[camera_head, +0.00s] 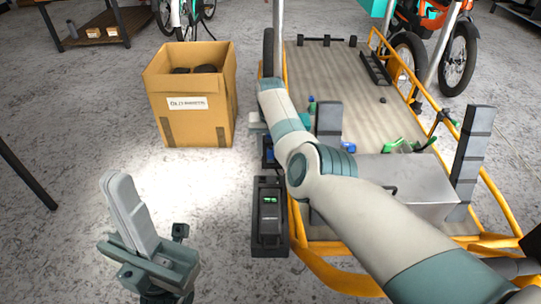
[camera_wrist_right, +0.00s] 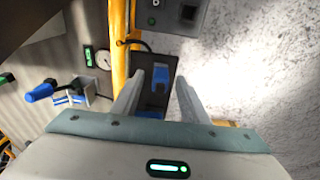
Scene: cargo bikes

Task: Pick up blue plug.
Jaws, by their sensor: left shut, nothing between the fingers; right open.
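A blue plug-like piece (camera_wrist_right: 160,77) sits in a dark holder beside the yellow rail in the right wrist view. My right gripper (camera_wrist_right: 161,88) is open, with one finger on each side of this piece in the picture; whether they touch it I cannot tell. In the head view a bit of blue (camera_head: 268,154) shows at the dark unit under my right arm, and my right gripper (camera_head: 257,124) is mostly hidden by its arm there. My left gripper (camera_head: 118,184) is shut and empty above the floor at lower left.
A cardboard box (camera_head: 185,125) stands left of the cargo bike's yellow frame (camera_head: 322,268). A black charger unit (camera_head: 270,225) with a green display is by the frame. A blue handled tool (camera_wrist_right: 40,92) and a gauge (camera_wrist_right: 104,60) lie at left. Open floor surrounds my left gripper.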

